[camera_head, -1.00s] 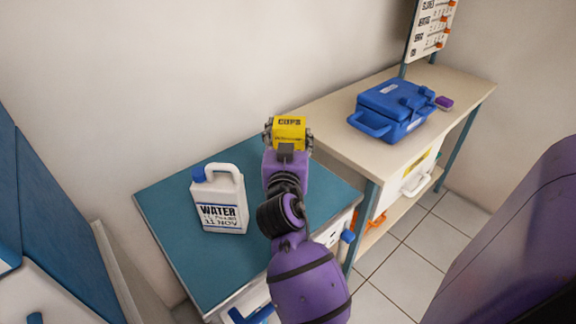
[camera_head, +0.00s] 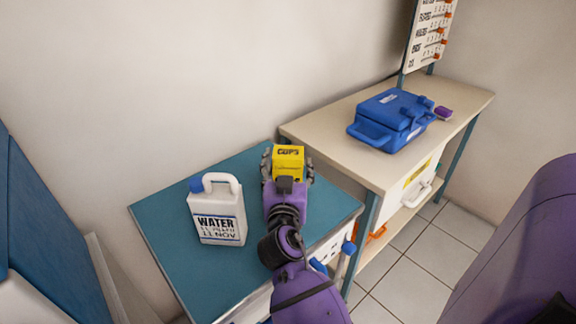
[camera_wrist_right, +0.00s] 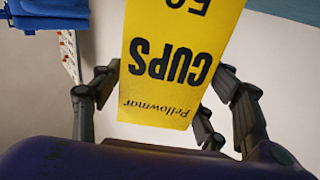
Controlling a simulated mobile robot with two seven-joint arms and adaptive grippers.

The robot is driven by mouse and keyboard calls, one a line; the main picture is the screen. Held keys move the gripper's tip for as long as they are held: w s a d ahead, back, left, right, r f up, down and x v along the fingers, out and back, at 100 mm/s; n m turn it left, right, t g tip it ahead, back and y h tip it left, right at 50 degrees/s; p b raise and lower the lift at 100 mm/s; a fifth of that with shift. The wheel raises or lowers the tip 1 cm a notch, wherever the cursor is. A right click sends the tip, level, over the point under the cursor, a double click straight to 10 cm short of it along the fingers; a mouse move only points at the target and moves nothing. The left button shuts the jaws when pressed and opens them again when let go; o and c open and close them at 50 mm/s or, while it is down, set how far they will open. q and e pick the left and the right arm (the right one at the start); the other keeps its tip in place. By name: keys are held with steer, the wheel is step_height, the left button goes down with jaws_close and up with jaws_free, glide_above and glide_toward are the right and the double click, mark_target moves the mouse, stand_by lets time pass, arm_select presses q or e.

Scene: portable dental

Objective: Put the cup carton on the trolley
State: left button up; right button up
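The yellow cup carton (camera_head: 289,158) is between the fingers of my right gripper (camera_head: 288,166), over the far right part of the teal-topped trolley (camera_head: 184,262). In the right wrist view the carton (camera_wrist_right: 168,65) shows upside-down CUPS lettering. The fingers of my right gripper (camera_wrist_right: 168,88) lie along both its sides, closed to about its width. The carton's base is hidden, so I cannot tell whether it touches the trolley top. My left gripper is in neither view.
A white water jug (camera_head: 218,212) with a blue cap stands on the trolley, left of the carton. A cream bench (camera_head: 335,130) with a blue case (camera_head: 391,118) adjoins at the right. The wall is close behind. The trolley's front left top is clear.

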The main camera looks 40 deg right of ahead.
steer(key=shift+o, duration=0.3)
steer(key=shift+r, duration=0.25)
steer(key=shift+s+a+f, duration=0.1)
steer(key=shift+s+a, duration=0.2)
steer(key=b+v, duration=0.2)
steer(key=v, duration=0.9)
steer(key=shift+s, duration=0.1)
